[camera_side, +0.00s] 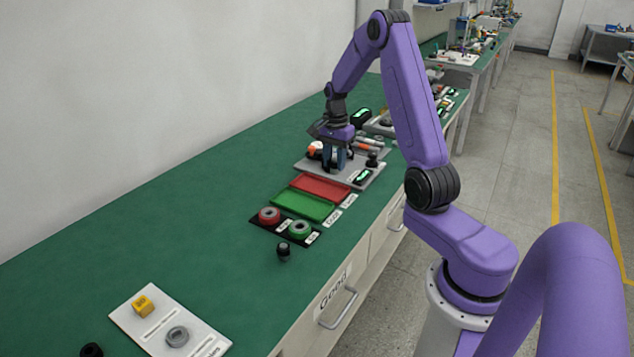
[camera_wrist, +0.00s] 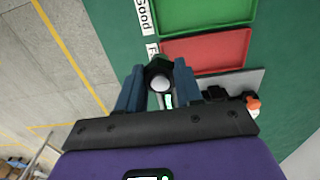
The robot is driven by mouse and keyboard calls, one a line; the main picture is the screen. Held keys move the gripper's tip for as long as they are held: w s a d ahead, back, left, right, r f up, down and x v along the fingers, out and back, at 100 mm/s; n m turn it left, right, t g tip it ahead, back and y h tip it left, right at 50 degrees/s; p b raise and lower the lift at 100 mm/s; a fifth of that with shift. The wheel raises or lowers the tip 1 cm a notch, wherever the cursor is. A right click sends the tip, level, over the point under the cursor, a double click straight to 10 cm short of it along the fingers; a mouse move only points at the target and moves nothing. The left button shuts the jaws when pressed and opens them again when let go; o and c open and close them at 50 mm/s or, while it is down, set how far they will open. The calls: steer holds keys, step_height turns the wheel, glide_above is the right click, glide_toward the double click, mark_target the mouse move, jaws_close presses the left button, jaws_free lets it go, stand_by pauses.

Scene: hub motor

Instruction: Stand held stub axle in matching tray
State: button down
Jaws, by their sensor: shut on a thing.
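My gripper (camera_side: 334,167) is over the grey plate beyond the trays in the side view. In the wrist view its blue fingers (camera_wrist: 157,88) are shut on the stub axle (camera_wrist: 159,82), a dark part with a pale round end facing the camera. The fingers hide the axle in the side view. The green tray (camera_side: 303,206) has a label that reads "Good" in the wrist view, where the tray (camera_wrist: 205,14) is at the top. The red tray (camera_side: 320,187) lies between the green tray and the plate. It also shows in the wrist view (camera_wrist: 205,50). Both trays look empty.
The grey plate (camera_side: 362,184) carries small parts and a lit display. A black holder (camera_side: 262,228) with red and green rings sits before the trays, near a small dark part (camera_side: 284,250). A white board (camera_side: 150,325) lies at lower left. Bare green bench lies between.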

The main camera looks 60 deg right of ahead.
steer(key=w+d+f, duration=0.2)
steer(key=w+f, duration=0.1)
steer(key=w+d+f, duration=0.2)
steer(key=w+f, duration=0.1)
steer(key=w, duration=0.1)
steer(key=w+d+f, duration=0.2)
steer(key=w+f, duration=0.1)
steer(key=shift+w, duration=0.2)
steer(key=shift+w+d+f, duration=0.1)
steer(key=shift+f, duration=1.5)
steer(key=shift+f, duration=0.15)
steer(key=c, duration=0.7)
jaws_free()
steer(key=shift+c, duration=0.2)
